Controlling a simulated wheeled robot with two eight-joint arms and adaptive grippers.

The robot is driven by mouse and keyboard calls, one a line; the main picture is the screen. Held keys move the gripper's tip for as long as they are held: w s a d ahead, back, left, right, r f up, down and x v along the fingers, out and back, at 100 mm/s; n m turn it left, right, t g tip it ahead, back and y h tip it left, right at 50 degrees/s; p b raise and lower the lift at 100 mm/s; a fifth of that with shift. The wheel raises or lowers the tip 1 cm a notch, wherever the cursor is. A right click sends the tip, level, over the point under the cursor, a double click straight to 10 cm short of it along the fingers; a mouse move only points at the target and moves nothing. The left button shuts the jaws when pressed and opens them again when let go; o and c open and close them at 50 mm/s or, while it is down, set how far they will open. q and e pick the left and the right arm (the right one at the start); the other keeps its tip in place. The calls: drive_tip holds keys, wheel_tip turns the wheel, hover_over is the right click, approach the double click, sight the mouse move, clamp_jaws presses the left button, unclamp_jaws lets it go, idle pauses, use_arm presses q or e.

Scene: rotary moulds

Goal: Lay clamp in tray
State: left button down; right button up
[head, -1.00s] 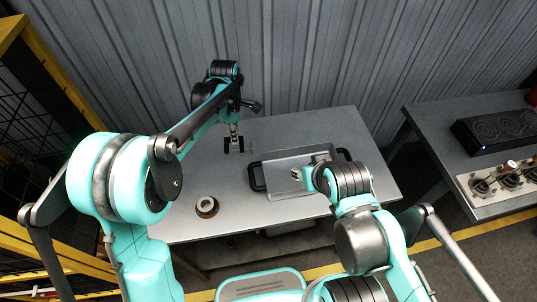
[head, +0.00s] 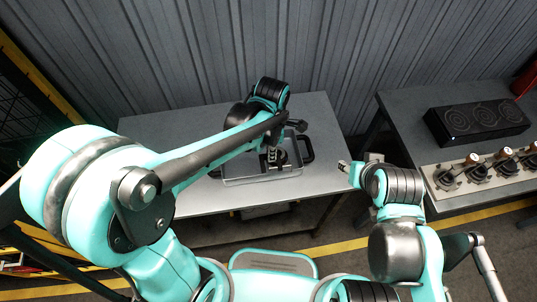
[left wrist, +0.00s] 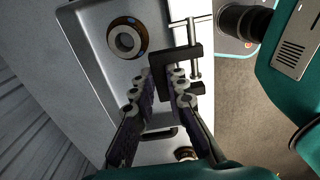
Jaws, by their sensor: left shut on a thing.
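In the left wrist view the dark clamp (left wrist: 181,62) with its metal T-handle is between the fingers of my left gripper (left wrist: 164,88), which is shut on it. In the head view my left gripper (head: 271,160) is over the grey tray (head: 235,181), whose black handle (head: 307,150) shows at the right. The tray floor shows below the clamp in the wrist view (left wrist: 97,55); I cannot tell whether the clamp touches it.
Another round part (left wrist: 185,153) is partly hidden near my finger. A second table (head: 400,110) at the right bears a black panel (head: 476,120) and a row of knobs (head: 480,168). The table's left part is clear.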

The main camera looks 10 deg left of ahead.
use_arm(q)
drive_tip(key=b, duration=0.3)
hover_over(248, 155)
wheel_tip(248, 155, down, 7)
drive_tip(key=shift+r, duration=0.2)
drive_tip(key=shift+f+b, duration=0.6)
drive_tip(key=shift+f, duration=1.4)
drive_tip(key=shift+f, duration=0.1)
drive_tip(key=c, duration=1.5)
unclamp_jaws()
drive_tip(key=shift+c, duration=0.2)
